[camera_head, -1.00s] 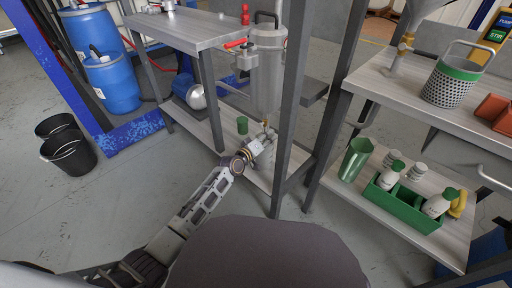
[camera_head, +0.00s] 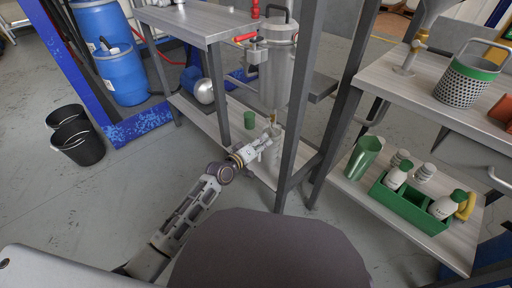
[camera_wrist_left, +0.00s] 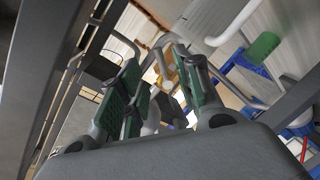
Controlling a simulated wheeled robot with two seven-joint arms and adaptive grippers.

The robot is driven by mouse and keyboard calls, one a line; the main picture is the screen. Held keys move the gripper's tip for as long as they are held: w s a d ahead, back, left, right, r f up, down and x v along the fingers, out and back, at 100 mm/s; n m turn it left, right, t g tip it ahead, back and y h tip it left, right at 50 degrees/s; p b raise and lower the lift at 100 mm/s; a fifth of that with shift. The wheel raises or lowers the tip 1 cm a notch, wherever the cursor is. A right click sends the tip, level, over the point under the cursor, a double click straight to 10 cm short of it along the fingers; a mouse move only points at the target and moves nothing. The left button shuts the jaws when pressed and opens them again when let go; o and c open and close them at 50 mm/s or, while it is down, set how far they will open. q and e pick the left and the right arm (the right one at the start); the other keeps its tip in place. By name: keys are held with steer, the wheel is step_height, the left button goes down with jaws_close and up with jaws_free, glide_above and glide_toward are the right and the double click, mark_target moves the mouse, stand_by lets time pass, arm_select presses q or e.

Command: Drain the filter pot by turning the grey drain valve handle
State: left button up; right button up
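The filter pot (camera_head: 276,80) is a grey metal cylinder, upright in a frame in the upper middle of the head view. A small brass fitting (camera_head: 273,116) shows below its bottom; it seems to be the yellowish part (camera_wrist_left: 182,76) beyond the fingers in the left wrist view. The grey drain valve handle cannot be told apart clearly there. My left gripper (camera_head: 274,134) is just below the fitting; whether it touches anything is unclear. In the left wrist view its green-padded fingers (camera_wrist_left: 163,92) are spread apart, with nothing clearly held. My right gripper is out of view.
A dark frame post (camera_head: 300,110) stands just right of my left gripper. A red-handled valve (camera_head: 250,42) is on the pot's left side. A bench (camera_head: 450,95) stands right.

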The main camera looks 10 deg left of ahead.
arm_select(q)
steer(key=shift+v, duration=1.65)
steer(key=shift+w, duration=0.1)
steer(key=c, duration=0.4)
steer(key=shift+d+r+m, duration=0.1)
steer(key=shift+d+m, duration=0.1)
steer(key=shift+m, duration=0.1)
steer(key=shift+c, duration=1.1)
steer(key=shift+s+d+r+m+g+p, duration=0.15)
steer(key=shift+s+d+m+g+p, duration=0.05)
steer(key=shift+d+m+g+p, duration=0.1)
jaws_close()
steer(key=shift+s+d+r+m+g+y+p, duration=0.1)
steer(key=shift+d+r+m+y+p, duration=0.55)
steer(key=shift+m+p, duration=1.35)
steer(key=shift+s+d+r+m+g+y+p, duration=0.1)
steer(key=shift+d+r+m+y+p, duration=0.5)
steer(key=shift+m, duration=2.6)
steer(key=shift+s+d+r+m+g+y+p, duration=0.15)
steer(key=shift+r+m+p, duration=1.15)
steer(key=shift+m, duration=1.3)
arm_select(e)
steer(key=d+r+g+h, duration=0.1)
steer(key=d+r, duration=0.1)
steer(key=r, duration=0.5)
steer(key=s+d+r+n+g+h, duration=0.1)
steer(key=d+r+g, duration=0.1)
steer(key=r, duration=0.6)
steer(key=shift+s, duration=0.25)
